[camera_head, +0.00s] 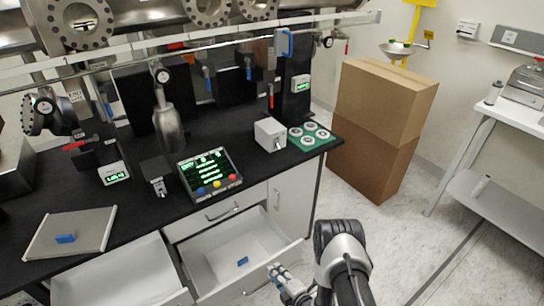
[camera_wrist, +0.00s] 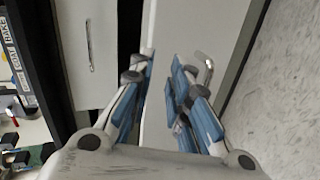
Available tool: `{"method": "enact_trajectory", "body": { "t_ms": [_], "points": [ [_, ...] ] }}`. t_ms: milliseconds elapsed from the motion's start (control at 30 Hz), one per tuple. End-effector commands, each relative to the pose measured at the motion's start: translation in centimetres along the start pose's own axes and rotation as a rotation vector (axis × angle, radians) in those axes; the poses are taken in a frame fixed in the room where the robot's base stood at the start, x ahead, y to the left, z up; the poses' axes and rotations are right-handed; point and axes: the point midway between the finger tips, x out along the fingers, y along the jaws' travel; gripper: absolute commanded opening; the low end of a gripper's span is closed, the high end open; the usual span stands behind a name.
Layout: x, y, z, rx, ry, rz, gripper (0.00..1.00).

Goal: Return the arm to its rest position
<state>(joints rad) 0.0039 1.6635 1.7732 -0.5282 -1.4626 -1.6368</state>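My arm (camera_head: 342,255) reaches in from the bottom of the head view. My gripper (camera_head: 276,272) is beside the right end of an open drawer; contact cannot be told. In the wrist view my gripper (camera_wrist: 160,78) has its blue-padded fingers apart, with only a pale panel showing between them, so it is open and empty. A bent metal handle (camera_wrist: 206,68) shows just beyond the right finger.
Open drawers (camera_head: 215,270) jut from the black bench (camera_head: 150,205); one holds a small blue piece (camera_head: 242,261). A grey plate (camera_head: 95,232) with a blue handle lies on the bench. Cardboard boxes (camera_head: 375,165) stand right. Floor (camera_head: 410,240) is clear beside my arm.

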Motion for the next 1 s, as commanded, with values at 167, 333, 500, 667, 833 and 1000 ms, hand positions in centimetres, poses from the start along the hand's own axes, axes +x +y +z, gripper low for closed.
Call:
{"method": "enact_trajectory", "body": {
  "t_ms": [167,333,500,667,833,1000],
  "points": [
    [1.9,8.9,4.6,0.107,-0.082,-0.096,0.17],
    [0.8,16.8,7.8,0.243,-0.189,-0.175,0.17],
    [-2.6,24.3,9.8,0.406,-0.313,-0.228,0.17],
    [-7.6,30.3,10.3,0.58,-0.435,-0.257,0.17],
    [-14.4,35.4,9.4,0.786,-0.561,-0.266,0.17],
    [-21.9,38.6,7.1,1.007,-0.678,-0.261,0.17]
  ]
}}
